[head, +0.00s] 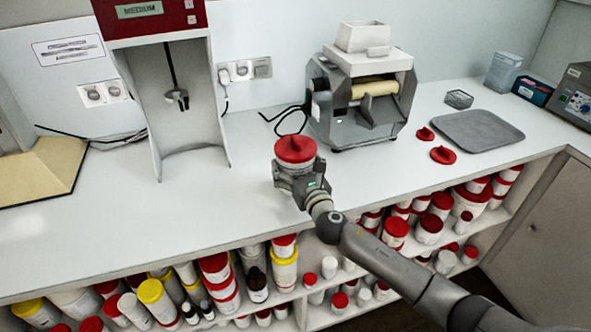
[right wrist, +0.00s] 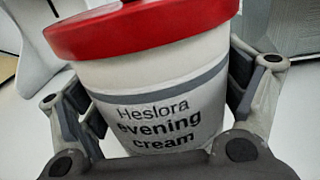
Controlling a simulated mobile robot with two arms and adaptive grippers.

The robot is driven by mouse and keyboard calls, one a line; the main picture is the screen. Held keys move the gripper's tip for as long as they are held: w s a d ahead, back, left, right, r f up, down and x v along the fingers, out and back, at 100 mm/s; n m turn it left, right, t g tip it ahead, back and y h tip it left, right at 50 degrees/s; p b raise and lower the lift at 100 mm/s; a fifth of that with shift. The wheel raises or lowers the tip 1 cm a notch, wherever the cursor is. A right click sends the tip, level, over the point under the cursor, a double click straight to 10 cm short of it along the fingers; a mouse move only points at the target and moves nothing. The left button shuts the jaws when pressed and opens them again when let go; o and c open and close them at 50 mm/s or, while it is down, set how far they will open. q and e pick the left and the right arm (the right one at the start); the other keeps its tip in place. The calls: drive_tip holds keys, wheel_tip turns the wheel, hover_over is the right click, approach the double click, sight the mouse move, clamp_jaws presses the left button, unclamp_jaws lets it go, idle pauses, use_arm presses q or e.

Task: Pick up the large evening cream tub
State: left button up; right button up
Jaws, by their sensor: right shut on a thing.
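The evening cream tub (head: 295,151) is white with a red lid, and its label reads "Heslora evening cream" in the right wrist view (right wrist: 158,95). My right gripper (head: 300,178) is shut on the tub, with a finger on each side of its body. It also shows in the right wrist view (right wrist: 165,90). The tub looks nearly upright over the white counter (head: 240,205). I cannot tell whether its base touches the counter, as the gripper hides it. My left gripper is not in view.
A mixer marked MEDIUM (head: 170,95) stands to the left and a roller mill (head: 365,95) behind the tub. Two red lids (head: 442,155) lie near a grey tray (head: 477,131) at right. Shelves below hold several tubs and bottles. The counter is clear left of the tub.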

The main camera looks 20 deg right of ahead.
sight(296, 158)
drive_tip(key=s+r, duration=0.1)
drive_tip(key=r, duration=0.1)
drive_tip(key=s+a+r+p, duration=0.1)
drive_tip(key=s+r, duration=0.2)
drive_tip(key=r, duration=0.2)
drive_tip(key=shift+s+a, duration=0.25)
drive_tip(key=shift+s, duration=0.15)
drive_tip(key=s+a+r, duration=0.2)
drive_tip(key=s+r, duration=0.1)
drive_tip(key=s, duration=0.5)
drive_tip(key=shift+s+a+r, duration=0.2)
drive_tip(key=shift+s+r, duration=0.15)
drive_tip(key=shift+s, duration=0.05)
